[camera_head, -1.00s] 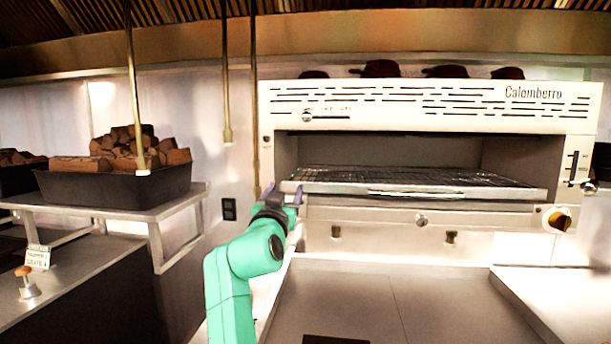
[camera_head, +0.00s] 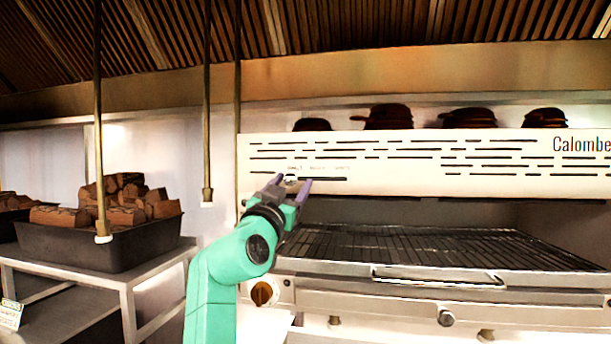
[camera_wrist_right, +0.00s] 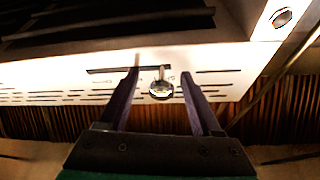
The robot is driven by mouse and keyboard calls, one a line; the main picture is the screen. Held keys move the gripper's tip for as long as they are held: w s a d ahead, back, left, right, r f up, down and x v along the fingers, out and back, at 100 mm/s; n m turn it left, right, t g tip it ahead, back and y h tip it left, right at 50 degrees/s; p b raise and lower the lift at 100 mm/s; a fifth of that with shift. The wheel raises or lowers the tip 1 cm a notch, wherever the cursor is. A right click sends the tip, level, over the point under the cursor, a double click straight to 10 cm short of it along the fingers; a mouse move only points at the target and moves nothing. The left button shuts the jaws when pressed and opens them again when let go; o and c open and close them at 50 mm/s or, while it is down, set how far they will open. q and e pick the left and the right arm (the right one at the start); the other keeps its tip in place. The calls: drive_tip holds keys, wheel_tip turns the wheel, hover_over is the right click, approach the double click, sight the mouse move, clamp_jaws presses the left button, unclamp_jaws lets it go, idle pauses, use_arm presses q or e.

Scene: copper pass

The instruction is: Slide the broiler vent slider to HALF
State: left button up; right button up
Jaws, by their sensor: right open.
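The broiler (camera_head: 400,185) has a pale front panel with rows of dark vent slots. Its vent slider, a round shiny knob (camera_head: 291,178), sits at the left end of a dark slot (camera_head: 325,179); the small lettering above is unreadable. My right gripper (camera_head: 293,184), on the green arm, is open in front of the knob. In the right wrist view, which is upside down, the knob (camera_wrist_right: 161,90) shows between the two spread fingers (camera_wrist_right: 160,73), with a visible gap on each side. How far the fingertips are from the panel is unclear. My left gripper is out of view.
A wire rack with a front handle (camera_head: 440,278) juts out below the panel. An orange-brown dial (camera_head: 263,293) is beneath my wrist. Hanging rods (camera_head: 207,100) are left of the arm. A black wood tray (camera_head: 100,245) stands farther left. Dark pans (camera_head: 388,116) rest on top.

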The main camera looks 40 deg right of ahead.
drive_tip(key=shift+w+d+r, duration=0.1)
drive_tip(key=shift+w+d, duration=0.05)
drive_tip(key=shift+d, duration=0.15)
drive_tip(key=shift+a+r, duration=0.15)
drive_tip(key=shift+a, duration=0.3)
drive_tip(key=shift+c, duration=0.3)
drive_tip(key=shift+a, duration=0.1)
drive_tip(key=c, duration=0.5)
clamp_jaws()
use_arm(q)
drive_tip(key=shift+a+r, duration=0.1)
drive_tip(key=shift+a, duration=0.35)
use_arm(e)
drive_tip(key=shift+s, duration=0.2)
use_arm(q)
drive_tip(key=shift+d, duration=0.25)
